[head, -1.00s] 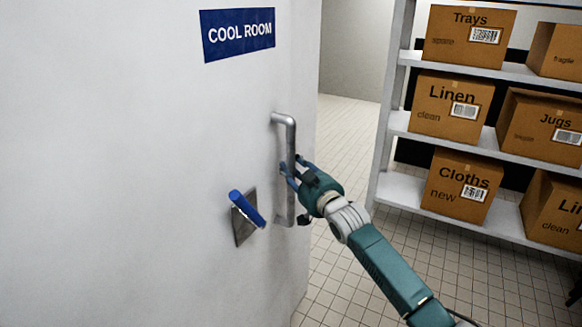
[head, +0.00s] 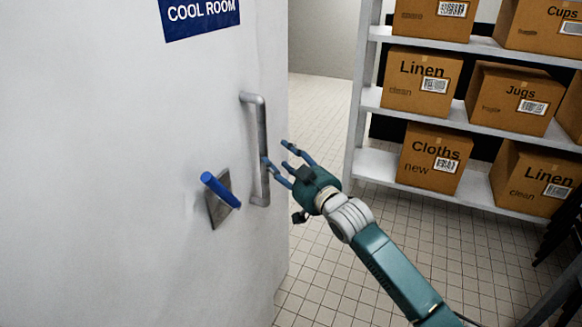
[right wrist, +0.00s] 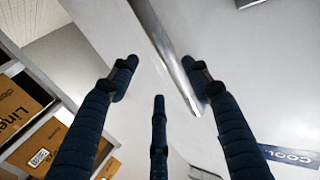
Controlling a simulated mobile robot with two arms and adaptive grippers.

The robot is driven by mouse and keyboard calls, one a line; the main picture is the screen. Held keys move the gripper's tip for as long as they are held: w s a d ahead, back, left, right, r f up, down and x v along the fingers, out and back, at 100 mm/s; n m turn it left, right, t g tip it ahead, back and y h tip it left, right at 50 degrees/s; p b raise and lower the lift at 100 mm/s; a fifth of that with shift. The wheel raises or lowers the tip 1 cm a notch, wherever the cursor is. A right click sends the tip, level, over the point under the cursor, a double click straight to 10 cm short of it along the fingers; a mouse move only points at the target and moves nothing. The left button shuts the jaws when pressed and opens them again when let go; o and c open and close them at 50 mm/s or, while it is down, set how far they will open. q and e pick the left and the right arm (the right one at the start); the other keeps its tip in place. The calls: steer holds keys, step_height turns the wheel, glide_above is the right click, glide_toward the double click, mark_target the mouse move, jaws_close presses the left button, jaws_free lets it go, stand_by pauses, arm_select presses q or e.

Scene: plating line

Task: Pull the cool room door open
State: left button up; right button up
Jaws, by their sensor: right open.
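The white cool room door (head: 100,150) fills the left of the head view, with a blue COOL ROOM sign (head: 201,13). A grey vertical pull handle (head: 262,135) is fixed near its right edge. A blue lever (head: 220,189) on a dark plate sits below left of the handle and slants. My right gripper (head: 275,153) is open and empty, just right of the handle with its fingers pointing toward it. In the right wrist view a metal bar (right wrist: 165,45) shows beyond the spread fingers (right wrist: 160,78). My left gripper is out of view.
White shelves (head: 470,47) with several cardboard boxes, including Linen (head: 420,80), Jugs (head: 508,98) and Cloths (head: 435,158), stand to the right. Tiled floor (head: 320,130) lies clear between the door and the shelves. Dark items show at the lower right edge.

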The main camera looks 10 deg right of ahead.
steer(key=shift+v, duration=2.15)
